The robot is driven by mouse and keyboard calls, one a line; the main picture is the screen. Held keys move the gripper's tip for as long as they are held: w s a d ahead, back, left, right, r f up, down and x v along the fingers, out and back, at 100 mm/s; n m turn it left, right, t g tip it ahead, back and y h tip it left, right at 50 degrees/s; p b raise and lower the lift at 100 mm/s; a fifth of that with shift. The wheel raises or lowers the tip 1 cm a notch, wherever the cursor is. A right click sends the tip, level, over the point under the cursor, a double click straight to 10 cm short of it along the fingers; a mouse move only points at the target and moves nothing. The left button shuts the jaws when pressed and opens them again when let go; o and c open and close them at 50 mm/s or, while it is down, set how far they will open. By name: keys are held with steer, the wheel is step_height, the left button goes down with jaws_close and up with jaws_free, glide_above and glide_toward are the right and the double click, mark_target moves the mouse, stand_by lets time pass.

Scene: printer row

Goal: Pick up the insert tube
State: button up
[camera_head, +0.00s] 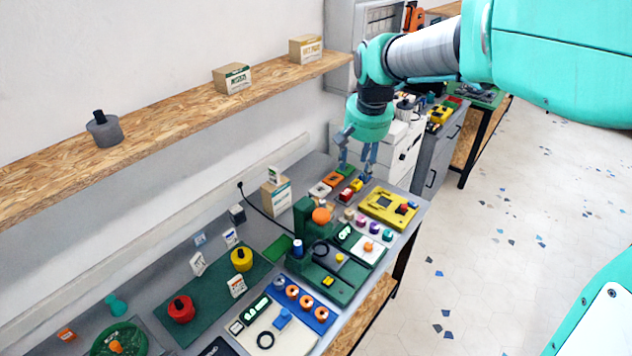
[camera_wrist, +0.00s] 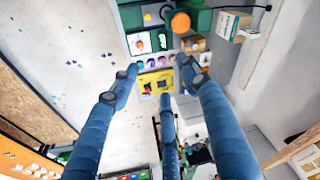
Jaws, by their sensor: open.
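I cannot tell for sure which item is the insert tube. A row of small round pieces, including a pink one (camera_head: 361,220) and a purple one (camera_head: 374,228), lies on the bench between the green machine (camera_head: 306,222) and the yellow tray (camera_head: 403,220). My gripper (camera_head: 357,166) is open and empty, pointing down above the back end of the bench, over small red and yellow blocks. In the wrist view my gripper's fingers (camera_wrist: 157,78) are spread, with the yellow tray (camera_wrist: 147,85) and the row of pieces between and beyond them.
The green machine with an orange knob (camera_head: 321,215) stands beside the row. A small carton (camera_head: 275,194) stands near the wall. An oriented-strand shelf (camera_head: 170,112) runs above the bench. Open floor (camera_head: 480,260) lies to the right. The front of the bench holds several spools and boards.

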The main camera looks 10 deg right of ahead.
steer(key=w+a+f+g+p, duration=0.1)
steer(key=w+f, duration=0.3)
steer(key=w, duration=0.3)
steer(key=w+a+f+p, duration=0.2)
steer(key=w+f, duration=0.3)
steer(key=w, duration=0.3)
steer(key=m+g+p, duration=0.2)
steer(key=p, duration=0.1)
glide_above(323, 201)
step_height(323, 201, down, 16)
steer(key=shift+a+f, duration=0.15)
steer(key=shift+f, duration=0.05)
steer(key=shift+f, duration=0.1)
steer(key=shift+f, duration=4.25)
steer(key=shift+f, duration=0.1)
steer(key=shift+w+f+p, duration=0.1)
steer(key=shift+f+p, duration=0.4)
steer(key=shift+f, duration=1.95)
steer(key=shift+c, duration=0.5)
